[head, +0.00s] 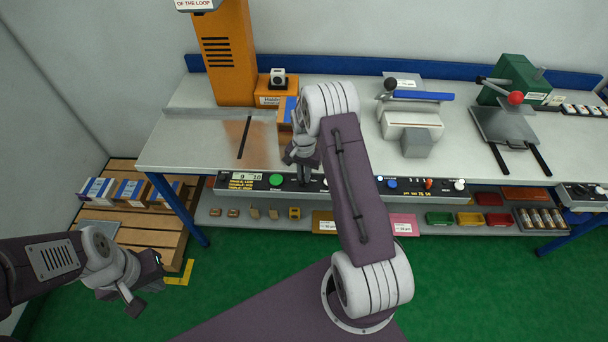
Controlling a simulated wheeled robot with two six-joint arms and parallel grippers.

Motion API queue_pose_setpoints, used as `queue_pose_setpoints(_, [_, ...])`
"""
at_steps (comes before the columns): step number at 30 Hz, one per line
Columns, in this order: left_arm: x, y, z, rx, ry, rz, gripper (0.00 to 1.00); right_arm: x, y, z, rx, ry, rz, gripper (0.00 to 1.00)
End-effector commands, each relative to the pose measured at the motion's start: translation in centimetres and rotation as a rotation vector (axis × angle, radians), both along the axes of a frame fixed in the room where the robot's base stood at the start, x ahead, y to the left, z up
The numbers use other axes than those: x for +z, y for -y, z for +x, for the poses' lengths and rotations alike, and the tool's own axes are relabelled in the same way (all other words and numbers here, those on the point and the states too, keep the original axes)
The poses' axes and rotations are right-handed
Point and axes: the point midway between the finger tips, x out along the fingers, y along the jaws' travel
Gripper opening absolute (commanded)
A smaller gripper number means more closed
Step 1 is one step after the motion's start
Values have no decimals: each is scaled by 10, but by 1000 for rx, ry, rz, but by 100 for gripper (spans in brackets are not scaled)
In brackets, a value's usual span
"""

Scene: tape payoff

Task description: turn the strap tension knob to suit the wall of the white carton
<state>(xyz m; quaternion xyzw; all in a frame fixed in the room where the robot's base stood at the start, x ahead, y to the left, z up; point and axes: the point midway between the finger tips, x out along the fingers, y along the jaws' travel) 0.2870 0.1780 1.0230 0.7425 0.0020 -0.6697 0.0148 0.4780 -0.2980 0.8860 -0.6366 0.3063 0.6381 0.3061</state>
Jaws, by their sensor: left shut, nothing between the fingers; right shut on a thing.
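My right gripper (303,177) reaches down to the front control panel (232,184) of the strapping table. It is shut on what appears to be the strap tension knob, which the fingers mostly hide; its pointer setting cannot be read. A display on the panel seems to read 9 and 10, with small yellow lettering below it. A white carton with blue markings (95,190) sits on the pallet at the left. My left gripper (143,294) is shut and empty, low over the floor at the left, apart from everything.
A brown and blue carton (286,110) is on the table (200,138), partly behind my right arm. An orange strapping tower (226,55) stands behind it. A green button (276,180) is left of my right gripper. More cartons lie on the wooden pallet (150,228). Green floor is clear in front.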

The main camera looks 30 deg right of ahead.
Motion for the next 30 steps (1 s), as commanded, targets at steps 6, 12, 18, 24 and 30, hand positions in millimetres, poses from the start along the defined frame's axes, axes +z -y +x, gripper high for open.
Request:
queue_pose_setpoints(6, [0, 0, 0, 0, 0, 0, 0, 2, 1, 2, -40, 7, -3, 0])
queue_pose_setpoints(12, [0, 0, 0, 0, 0, 0, 0, 2, 1, 2, -48, 8, -2, 0])
queue_pose_setpoints(18, [0, 0, 0, 0, 0, 0, 0, 2, 1, 3, -47, 9, -3, 0])
queue_pose_setpoints(24, [0, 0, 0, 0, 0, 0, 0, 2, 1, 2, -47, 7, -2, 32])
queue_pose_setpoints(30, [0, 0, 0, 0, 0, 0, 0, 1, 1, 1, -47, 3, -1, 32])
